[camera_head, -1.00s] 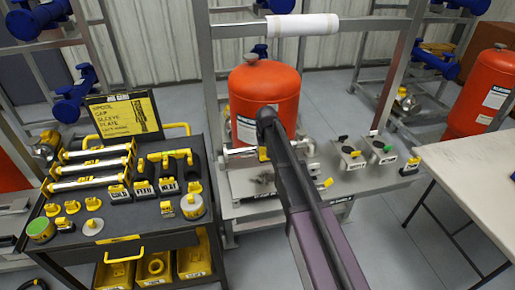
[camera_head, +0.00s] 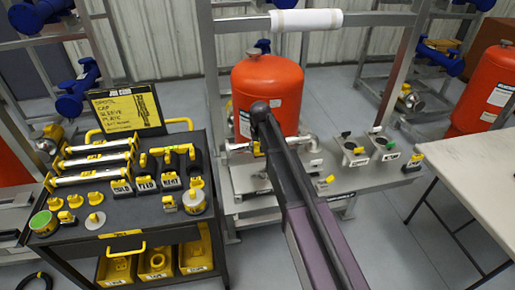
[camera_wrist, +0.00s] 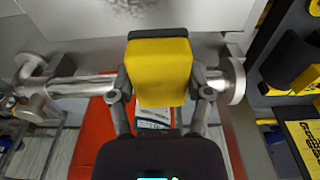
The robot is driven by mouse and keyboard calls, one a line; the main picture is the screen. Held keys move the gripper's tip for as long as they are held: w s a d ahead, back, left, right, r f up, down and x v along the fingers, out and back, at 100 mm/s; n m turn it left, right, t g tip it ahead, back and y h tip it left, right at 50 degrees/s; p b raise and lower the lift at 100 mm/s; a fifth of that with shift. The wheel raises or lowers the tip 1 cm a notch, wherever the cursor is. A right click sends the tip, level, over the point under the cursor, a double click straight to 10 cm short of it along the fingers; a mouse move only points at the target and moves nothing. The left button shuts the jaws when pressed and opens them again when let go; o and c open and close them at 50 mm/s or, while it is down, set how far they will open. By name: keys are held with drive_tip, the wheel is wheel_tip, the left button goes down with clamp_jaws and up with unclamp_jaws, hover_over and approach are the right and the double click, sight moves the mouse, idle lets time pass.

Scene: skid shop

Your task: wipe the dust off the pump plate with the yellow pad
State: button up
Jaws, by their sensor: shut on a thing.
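My gripper (camera_wrist: 160,88) is shut on the yellow pad (camera_wrist: 160,65), which sits between its two fingers in the wrist view. A pale, speckled metal plate, seemingly the pump plate (camera_wrist: 215,14), shows at the top of the wrist view, beyond the pad. I cannot tell whether the pad touches it. In the head view the plate (camera_head: 243,178) lies on the bench in front of the red tank, partly covered by my arm.
The red tank (camera_head: 267,90) and a metal pipe (camera_wrist: 75,87) are close to my gripper. A tool cart (camera_head: 120,215) stands at the left with handles, spools and a sign (camera_head: 125,110). Labelled fittings (camera_head: 355,150) stand on the bench to the right. A pale table (camera_head: 475,165) is at far right.

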sight(260, 178)
drive_tip(key=shift+s+a, duration=0.1)
drive_tip(key=shift+a, duration=0.4)
drive_tip(key=shift+f, duration=0.15)
drive_tip(key=shift+f+b, duration=2.85)
drive_tip(key=shift+b, duration=0.15)
drive_tip(key=shift+f+b, duration=1)
drive_tip(key=shift+s, duration=0.1)
drive_tip(key=shift+s+d+r, duration=0.1)
drive_tip(key=shift+s+d, duration=0.15)
drive_tip(key=shift+s, duration=0.55)
drive_tip(key=shift+s+d+r, duration=0.1)
drive_tip(key=shift+s+d, duration=0.15)
drive_tip(key=shift+s, duration=0.55)
drive_tip(key=shift+s+f, duration=0.1)
drive_tip(key=shift+s+d+f, duration=0.1)
drive_tip(key=shift+s+d, duration=0.2)
drive_tip(key=shift+s, duration=0.55)
drive_tip(key=shift+s+d, duration=0.25)
drive_tip(key=shift+s, duration=0.55)
